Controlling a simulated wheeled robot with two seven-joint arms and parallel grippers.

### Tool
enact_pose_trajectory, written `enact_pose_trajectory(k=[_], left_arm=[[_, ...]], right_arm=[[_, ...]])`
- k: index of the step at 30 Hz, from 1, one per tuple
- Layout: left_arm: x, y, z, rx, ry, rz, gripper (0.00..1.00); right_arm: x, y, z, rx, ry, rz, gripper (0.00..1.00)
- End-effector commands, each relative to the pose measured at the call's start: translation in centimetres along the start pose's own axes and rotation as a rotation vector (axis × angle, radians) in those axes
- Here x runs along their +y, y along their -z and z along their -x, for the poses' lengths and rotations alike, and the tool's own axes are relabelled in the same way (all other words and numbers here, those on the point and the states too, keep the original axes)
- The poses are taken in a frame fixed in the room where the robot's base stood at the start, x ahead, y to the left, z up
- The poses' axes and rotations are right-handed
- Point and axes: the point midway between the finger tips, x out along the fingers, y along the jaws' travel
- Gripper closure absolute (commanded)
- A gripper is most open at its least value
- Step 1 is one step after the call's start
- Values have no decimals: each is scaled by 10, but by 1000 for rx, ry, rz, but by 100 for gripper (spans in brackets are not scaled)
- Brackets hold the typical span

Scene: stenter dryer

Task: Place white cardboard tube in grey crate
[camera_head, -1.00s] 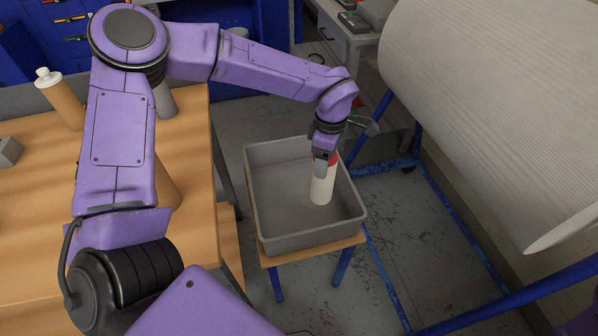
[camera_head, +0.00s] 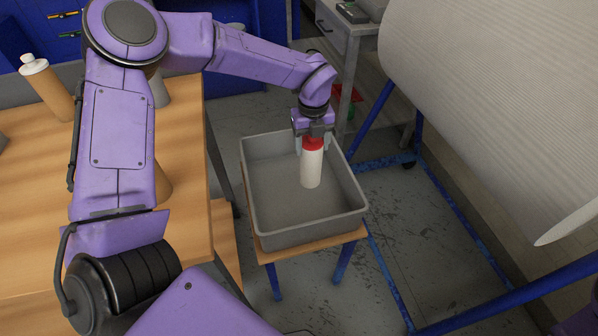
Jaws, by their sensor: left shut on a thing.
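The grey crate (camera_head: 262,240) is an open rectangular bin on a small stool in the middle of the head view. My left gripper (camera_head: 313,141) points down over the crate's back right part. It is shut on the red upper end of a white cylinder (camera_head: 311,168), the white tube or a capped bottle. The cylinder hangs upright over the crate's inside; I cannot tell whether its lower end touches the crate floor. The rest of the crate looks empty. My right gripper is out of view.
A wooden table (camera_head: 190,225) at the left holds a tan bottle (camera_head: 48,88) with a white cap. The crate stands on a blue-legged stool (camera_head: 343,262). A large pale fabric roll (camera_head: 490,110) on a blue frame stands at the right.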

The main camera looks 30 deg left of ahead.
Motion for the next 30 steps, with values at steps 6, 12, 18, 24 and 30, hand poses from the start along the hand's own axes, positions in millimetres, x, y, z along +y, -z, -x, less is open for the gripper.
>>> enact_pose_trajectory(k=[6, 12, 18, 24, 30], left_arm=[[1, 1, -47, 2, -5, 10, 100], [1, 1, -79, 2, -5, 9, 100], [1, 0, -97, 1, -1, 9, 100], [1, 0, -98, 1, -1, 8, 100], [1, 0, -100, 1, -2, 8, 9]], right_arm=[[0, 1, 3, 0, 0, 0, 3], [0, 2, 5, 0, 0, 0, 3], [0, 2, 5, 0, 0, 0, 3], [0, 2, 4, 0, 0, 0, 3], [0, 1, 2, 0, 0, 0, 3]])
